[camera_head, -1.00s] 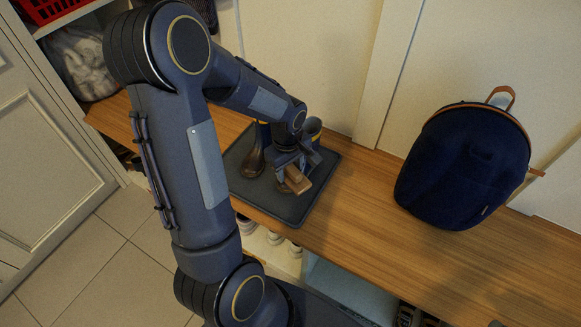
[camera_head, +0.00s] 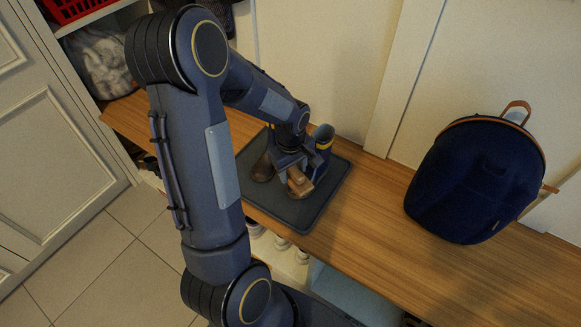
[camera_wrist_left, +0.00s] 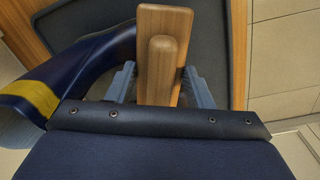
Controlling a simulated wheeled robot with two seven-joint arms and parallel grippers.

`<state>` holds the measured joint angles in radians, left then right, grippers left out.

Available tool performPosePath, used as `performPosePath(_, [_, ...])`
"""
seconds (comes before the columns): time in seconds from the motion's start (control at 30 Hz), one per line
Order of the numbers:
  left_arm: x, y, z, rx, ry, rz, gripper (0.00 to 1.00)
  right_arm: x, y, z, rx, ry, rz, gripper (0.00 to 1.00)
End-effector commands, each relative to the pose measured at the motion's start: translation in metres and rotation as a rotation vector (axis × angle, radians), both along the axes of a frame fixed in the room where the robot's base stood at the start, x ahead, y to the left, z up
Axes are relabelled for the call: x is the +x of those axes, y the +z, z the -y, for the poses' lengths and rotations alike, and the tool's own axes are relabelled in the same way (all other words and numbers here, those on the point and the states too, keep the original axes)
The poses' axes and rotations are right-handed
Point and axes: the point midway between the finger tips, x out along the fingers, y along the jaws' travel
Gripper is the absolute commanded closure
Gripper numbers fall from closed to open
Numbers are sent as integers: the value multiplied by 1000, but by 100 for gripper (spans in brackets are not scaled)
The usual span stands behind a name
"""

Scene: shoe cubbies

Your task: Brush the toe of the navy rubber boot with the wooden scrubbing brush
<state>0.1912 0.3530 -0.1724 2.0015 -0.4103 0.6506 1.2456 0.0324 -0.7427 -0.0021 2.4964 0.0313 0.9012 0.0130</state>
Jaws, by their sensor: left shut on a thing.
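My left gripper (camera_head: 295,170) is shut on the wooden scrubbing brush (camera_head: 299,184), low over the dark mat (camera_head: 303,222). In the left wrist view the brush (camera_wrist_left: 172,20) stands between the two fingers (camera_wrist_left: 158,88). The navy rubber boot with a yellow band (camera_head: 324,139) stands upright just right of the gripper; its toe is mostly hidden. In the wrist view the boot (camera_wrist_left: 100,55) runs from the left up to the brush's edge. I cannot tell whether they touch. My right gripper is out of view.
The mat lies on a wooden bench (camera_head: 400,235). A navy backpack (camera_head: 470,185) stands on the bench at the right, with free bench between it and the mat. A wall rises behind. Pale shoes (camera_head: 281,243) sit in cubbies below the bench front.

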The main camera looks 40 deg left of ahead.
Motion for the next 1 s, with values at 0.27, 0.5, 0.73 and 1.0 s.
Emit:
performPosePath(0.27, [0,-1,13,1,-1,1,74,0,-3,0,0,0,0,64])
performPosePath(0.5, [0,-4,29,-1,-5,1,82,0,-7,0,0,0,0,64])
performPosePath(0.73, [0,-4,35,-2,-3,1,86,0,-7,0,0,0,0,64])
performPosePath(1.0, [0,-2,17,-1,1,2,86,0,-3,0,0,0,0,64])
